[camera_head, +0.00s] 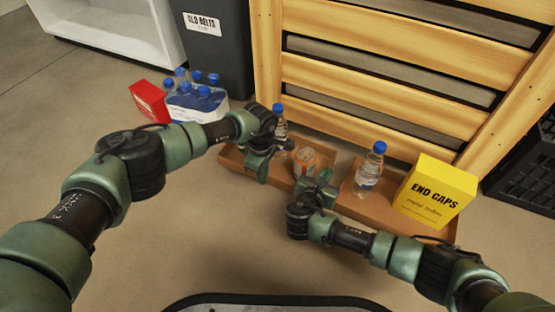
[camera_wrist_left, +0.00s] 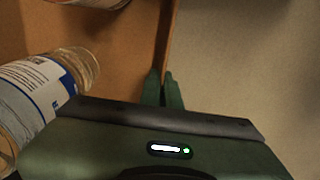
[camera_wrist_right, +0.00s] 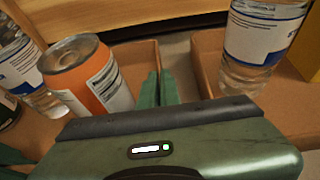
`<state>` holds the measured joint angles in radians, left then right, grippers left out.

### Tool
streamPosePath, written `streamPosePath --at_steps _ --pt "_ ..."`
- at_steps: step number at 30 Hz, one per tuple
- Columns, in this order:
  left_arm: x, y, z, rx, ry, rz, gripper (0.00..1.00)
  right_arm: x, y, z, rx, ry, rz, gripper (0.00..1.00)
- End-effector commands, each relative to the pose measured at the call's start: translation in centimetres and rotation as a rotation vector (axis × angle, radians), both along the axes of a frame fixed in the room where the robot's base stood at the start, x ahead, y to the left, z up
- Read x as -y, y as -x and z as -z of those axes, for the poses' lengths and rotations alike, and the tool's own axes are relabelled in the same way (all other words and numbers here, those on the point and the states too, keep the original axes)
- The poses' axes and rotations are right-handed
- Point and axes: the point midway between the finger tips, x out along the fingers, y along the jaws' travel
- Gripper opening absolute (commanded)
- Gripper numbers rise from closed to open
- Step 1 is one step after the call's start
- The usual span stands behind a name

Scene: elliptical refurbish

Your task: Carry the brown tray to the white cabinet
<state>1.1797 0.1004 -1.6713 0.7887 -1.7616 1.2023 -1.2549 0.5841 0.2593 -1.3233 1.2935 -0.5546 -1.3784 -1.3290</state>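The white cabinet (camera_head: 115,25) stands at the upper left.
A second brown tray (camera_head: 345,200) sits just right of a narrow gap, with a bottle (camera_head: 369,170) and a yellow END CAPS box (camera_head: 437,190). A red box (camera_head: 149,101) and a bottle pack (camera_head: 197,103) stand left, before a dark bin (camera_head: 217,55). Floor at left is open.

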Motion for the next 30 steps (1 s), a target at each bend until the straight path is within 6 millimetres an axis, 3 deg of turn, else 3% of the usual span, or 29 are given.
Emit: streamPosePath --at_steps 17,30 --pt "0.0 -0.1 -0.7 0.003 0.001 0.0 0.0 0.0 -0.1 -0.6 0.003 0.0 -0.001 0.0" --pt "0.0 -0.2 -4.6 0.004 0.001 0.0 0.0 0.0 -0.1 -4.5 0.004 0.0 -0.001 0.0"
